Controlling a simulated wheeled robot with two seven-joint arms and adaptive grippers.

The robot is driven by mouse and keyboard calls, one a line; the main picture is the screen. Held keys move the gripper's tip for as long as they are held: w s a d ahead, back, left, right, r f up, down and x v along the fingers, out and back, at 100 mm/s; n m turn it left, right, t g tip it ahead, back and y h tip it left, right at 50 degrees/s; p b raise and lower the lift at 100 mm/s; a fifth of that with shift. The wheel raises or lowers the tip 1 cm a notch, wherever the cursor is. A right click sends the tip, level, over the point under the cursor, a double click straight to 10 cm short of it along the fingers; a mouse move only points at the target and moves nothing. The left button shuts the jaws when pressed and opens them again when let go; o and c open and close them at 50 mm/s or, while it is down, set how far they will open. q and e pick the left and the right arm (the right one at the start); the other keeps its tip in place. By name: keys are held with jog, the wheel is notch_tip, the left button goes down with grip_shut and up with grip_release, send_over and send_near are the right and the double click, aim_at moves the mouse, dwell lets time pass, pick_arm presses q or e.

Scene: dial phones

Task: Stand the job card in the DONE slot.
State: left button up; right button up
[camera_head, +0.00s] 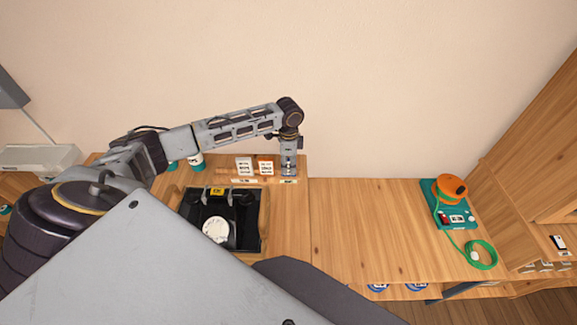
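Two small white cards with dark print stand side by side at the back of the bench, a left card (244,166) and a right card (265,167) with an orange band. They stand at a low wooden rack (228,171) that has small white labels on its front. The print is too small to read, so I cannot tell which is the job card or which slot is DONE. My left gripper (288,172) points down at the rack's right end, just right of the cards. Its fingers are too small to show whether they hold anything. My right gripper is out of view.
A black open case (262,238) with a round white dial lies in front of the rack. Teal cups stand to the left. A teal phone (447,217) with an orange top and a green cord (482,254) sits at the right. The bench middle (360,225) is clear.

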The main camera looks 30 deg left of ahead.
pick_arm(q)
notch_tip(320, 180, up, 11)
jog(key=shift+f, duration=0.2)
dwell(0.3)
jog(key=shift+f, duration=0.1)
dwell(0.7)
